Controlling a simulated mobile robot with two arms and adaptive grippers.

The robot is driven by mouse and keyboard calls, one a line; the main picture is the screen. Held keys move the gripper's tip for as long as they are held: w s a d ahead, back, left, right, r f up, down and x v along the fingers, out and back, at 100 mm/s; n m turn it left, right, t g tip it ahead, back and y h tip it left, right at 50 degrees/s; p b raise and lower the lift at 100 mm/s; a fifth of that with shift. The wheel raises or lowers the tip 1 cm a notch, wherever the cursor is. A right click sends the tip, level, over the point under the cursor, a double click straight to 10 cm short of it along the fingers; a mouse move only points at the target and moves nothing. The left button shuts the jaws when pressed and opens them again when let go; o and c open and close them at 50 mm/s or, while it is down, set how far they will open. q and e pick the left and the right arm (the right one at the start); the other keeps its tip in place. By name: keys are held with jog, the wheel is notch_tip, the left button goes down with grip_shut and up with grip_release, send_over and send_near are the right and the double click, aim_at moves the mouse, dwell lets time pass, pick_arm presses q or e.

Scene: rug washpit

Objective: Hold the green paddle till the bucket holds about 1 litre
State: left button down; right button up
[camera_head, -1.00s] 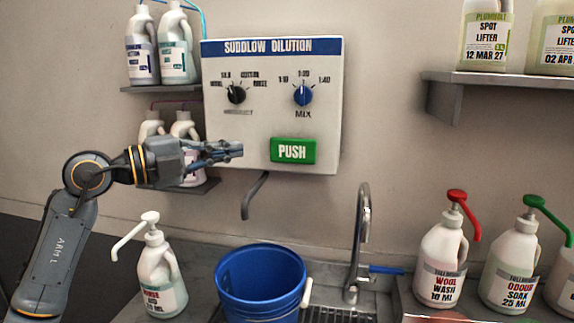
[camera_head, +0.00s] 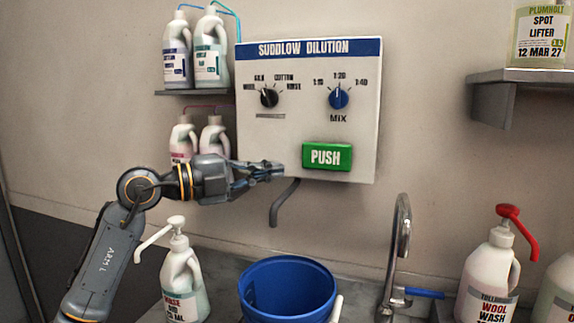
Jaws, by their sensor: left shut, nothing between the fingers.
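The green paddle marked PUSH (camera_head: 327,157) is on the lower right of the white dilution panel (camera_head: 300,130). The blue bucket (camera_head: 288,287) stands below the panel, under the grey spout (camera_head: 281,204); no stream shows from the spout. The bucket's bottom is hidden, and I cannot tell what it holds. My left gripper (camera_head: 278,170) is shut and empty, its tips left of the paddle with a gap between, near the panel's lower edge. My right gripper is not in view.
A white pump bottle (camera_head: 184,283) stands close below my left arm. A chrome tap (camera_head: 400,240) rises right of the bucket. A red-topped bottle (camera_head: 490,280) is at the right. Black (camera_head: 269,95) and blue (camera_head: 339,97) dials sit above the paddle.

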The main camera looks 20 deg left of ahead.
aim_at(331, 158)
pick_arm(q)
jog(key=p+x, duration=0.1)
jog(key=x, duration=0.2)
jog(key=p+x, duration=0.2)
jog(key=x, duration=0.2)
jog(key=w+a+p+x, duration=0.1)
jog(key=x, duration=0.2)
jog(key=shift+w+d+r, duration=0.15)
jog(key=shift+w+r, duration=0.05)
jog(key=shift+w, duration=0.15)
jog(key=shift+w+f+p, duration=0.2)
jog(key=shift+w+p, duration=0.25)
jog(key=shift+w, duration=0.25)
